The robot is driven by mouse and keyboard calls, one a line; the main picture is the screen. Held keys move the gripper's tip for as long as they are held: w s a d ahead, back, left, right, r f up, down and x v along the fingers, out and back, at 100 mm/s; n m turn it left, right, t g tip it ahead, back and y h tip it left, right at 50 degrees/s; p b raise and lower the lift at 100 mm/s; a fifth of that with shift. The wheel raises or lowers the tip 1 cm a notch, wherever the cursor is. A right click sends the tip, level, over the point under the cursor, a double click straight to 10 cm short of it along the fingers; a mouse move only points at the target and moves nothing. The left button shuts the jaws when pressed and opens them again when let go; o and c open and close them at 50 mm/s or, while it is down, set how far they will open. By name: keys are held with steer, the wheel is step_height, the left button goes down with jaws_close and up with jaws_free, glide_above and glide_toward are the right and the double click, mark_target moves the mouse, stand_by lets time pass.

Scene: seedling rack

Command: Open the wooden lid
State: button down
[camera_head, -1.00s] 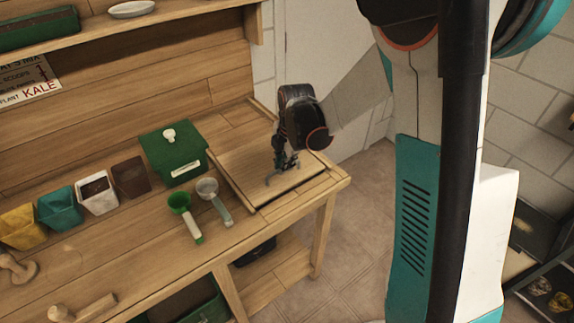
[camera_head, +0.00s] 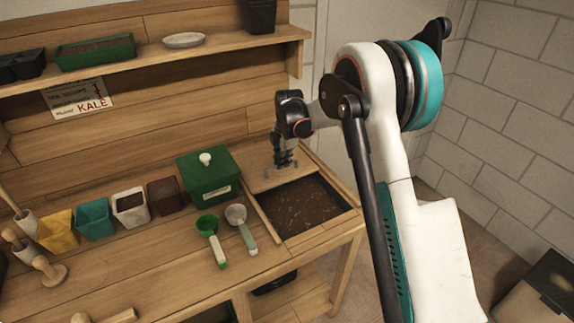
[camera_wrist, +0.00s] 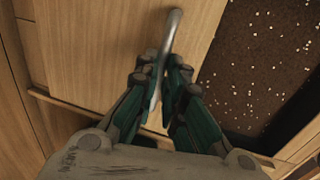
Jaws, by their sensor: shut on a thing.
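The wooden lid (camera_head: 262,178) is slid toward the back of the bench, and a wide soil bin (camera_head: 303,208) shows open in front of it. My gripper (camera_head: 284,170) is over the lid's front part, shut on its metal handle. In the wrist view my gripper (camera_wrist: 168,95) has its fingers on either side of the grey curved handle (camera_wrist: 171,38). The lid's pale board (camera_wrist: 95,50) fills the left and middle of that view. Dark soil with white specks (camera_wrist: 270,60) lies to the right. Part of the lid is hidden behind my gripper.
A green lidded box (camera_head: 208,178) stands just left of the lid. A green scoop (camera_head: 208,226) and a grey scoop (camera_head: 237,215) lie left of the bin. Small coloured pots line the bench further left. A shelf (camera_head: 160,52) runs above the back.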

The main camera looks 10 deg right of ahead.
stand_by(0.3)
steer(key=c, duration=1.7)
jaws_free()
steer(key=shift+r, duration=0.15)
steer(key=r, duration=0.3)
steer(key=s+r, duration=0.1)
steer(key=r, duration=0.3)
steer(key=s+r, duration=0.1)
steer(key=r, duration=0.3)
steer(key=shift+d+r, duration=0.25)
steer(key=shift+d, duration=0.05)
steer(key=shift+s, duration=0.1)
